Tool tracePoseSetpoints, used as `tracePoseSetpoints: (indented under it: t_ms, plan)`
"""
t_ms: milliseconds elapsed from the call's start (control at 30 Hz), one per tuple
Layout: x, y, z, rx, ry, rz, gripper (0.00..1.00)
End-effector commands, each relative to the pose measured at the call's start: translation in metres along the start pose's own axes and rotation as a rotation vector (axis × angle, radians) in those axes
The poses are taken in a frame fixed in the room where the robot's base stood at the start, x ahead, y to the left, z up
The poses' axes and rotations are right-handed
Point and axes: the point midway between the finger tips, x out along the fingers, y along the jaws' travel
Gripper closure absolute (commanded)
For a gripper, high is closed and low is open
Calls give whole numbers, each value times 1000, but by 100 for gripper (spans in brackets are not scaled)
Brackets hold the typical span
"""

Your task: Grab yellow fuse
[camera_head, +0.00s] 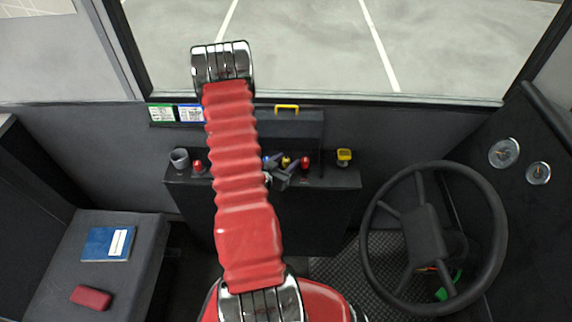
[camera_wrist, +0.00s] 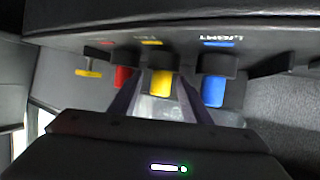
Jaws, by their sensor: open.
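The yellow fuse (camera_wrist: 160,84) sits in a dark holder at the centre of the wrist view, between a red fuse (camera_wrist: 123,78) and a blue fuse (camera_wrist: 213,90). My gripper (camera_wrist: 158,98) is open, with one finger on each side of the yellow fuse's line. Whether the fingers touch it I cannot tell. In the head view the yellow fuse (camera_head: 286,161) is small and partly hidden by my gripper (camera_head: 281,174). The red fuse (camera_head: 305,162) is to its right, and the blue fuse (camera_head: 266,160) is to its left.
A yellow-topped item (camera_head: 344,156) stands at the right of the dark console (camera_head: 335,180). A grey cup (camera_head: 180,158) and a red item (camera_head: 198,166) stand at its left. A steering wheel (camera_head: 370,240) is at the right. A seat (camera_head: 50,265) at the left holds a blue book (camera_head: 100,244).

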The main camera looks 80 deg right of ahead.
Motion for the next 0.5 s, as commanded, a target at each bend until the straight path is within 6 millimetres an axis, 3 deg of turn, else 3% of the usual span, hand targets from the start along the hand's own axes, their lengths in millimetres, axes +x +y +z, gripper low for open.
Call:
tracePoseSetpoints:
  t_ms: [167, 500]
  plan:
    - [0, 0, 0, 0, 0, 0, 58]
    - [0, 0, 0, 0, 0, 0, 82]
